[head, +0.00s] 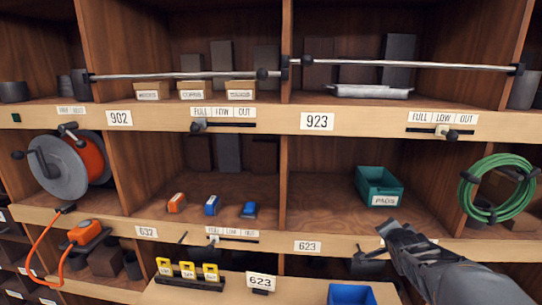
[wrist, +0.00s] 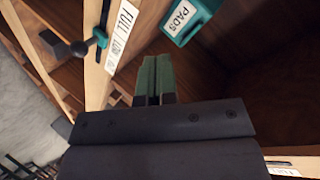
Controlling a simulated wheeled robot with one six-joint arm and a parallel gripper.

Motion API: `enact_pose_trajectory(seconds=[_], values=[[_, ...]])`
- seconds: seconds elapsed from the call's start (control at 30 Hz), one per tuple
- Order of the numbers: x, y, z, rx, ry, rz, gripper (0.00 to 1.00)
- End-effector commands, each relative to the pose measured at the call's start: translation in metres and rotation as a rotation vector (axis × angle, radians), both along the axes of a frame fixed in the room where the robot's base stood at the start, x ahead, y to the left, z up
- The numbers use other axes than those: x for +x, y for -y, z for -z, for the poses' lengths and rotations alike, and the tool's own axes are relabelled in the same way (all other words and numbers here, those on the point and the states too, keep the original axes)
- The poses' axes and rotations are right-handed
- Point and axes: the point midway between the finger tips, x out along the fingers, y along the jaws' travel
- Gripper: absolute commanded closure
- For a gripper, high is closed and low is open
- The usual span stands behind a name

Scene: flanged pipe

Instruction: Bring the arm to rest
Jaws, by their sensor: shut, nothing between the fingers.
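My gripper (head: 386,230) is at the lower right of the head view, with my arm running down to the bottom right corner. It is in front of the shelf edge, below the teal bin labelled PADS (head: 378,188). In the wrist view the green-padded fingers of my gripper (wrist: 154,72) are shut together with nothing between them. The same PADS bin shows at the top of the wrist view (wrist: 188,18), apart from the fingertips.
The wooden shelf unit (head: 310,246) fills the view. A level slider (wrist: 97,40) stands out from the shelf edge. A blue bin (head: 350,294) is below my gripper. A green hose coil (head: 468,190) hangs at the right. An orange cable reel (head: 66,165) is far left.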

Motion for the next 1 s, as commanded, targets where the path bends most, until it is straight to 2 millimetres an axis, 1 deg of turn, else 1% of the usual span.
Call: enact_pose_trajectory(seconds=[0.03, 0.07, 0.1, 0.17, 0.2, 0.3, 0.4, 0.5, 0.6, 0.7, 1.0], values=[[-0.017, -0.024, 0.002, -0.065, -0.101, -0.054, 1.0], [-0.029, -0.036, 0.006, -0.105, -0.17, -0.092, 1.0], [-0.045, -0.052, 0.012, -0.154, -0.261, -0.151, 1.0], [-0.07, -0.075, 0.021, -0.216, -0.386, -0.251, 1.0], [-0.086, -0.089, 0.026, -0.251, -0.46, -0.324, 1.0], [-0.125, -0.12, 0.039, -0.318, -0.61, -0.51, 1.0], [-0.157, -0.142, 0.048, -0.365, -0.716, -0.679, 1.0], [-0.18, -0.156, 0.054, -0.396, -0.778, -0.807, 1.0], [-0.193, -0.164, 0.057, -0.411, -0.81, -0.885, 1.0], [-0.199, -0.167, 0.058, -0.417, -0.826, -0.921, 1.0], [-0.199, -0.167, 0.059, -0.42, -0.827, -0.924, 1.0]])
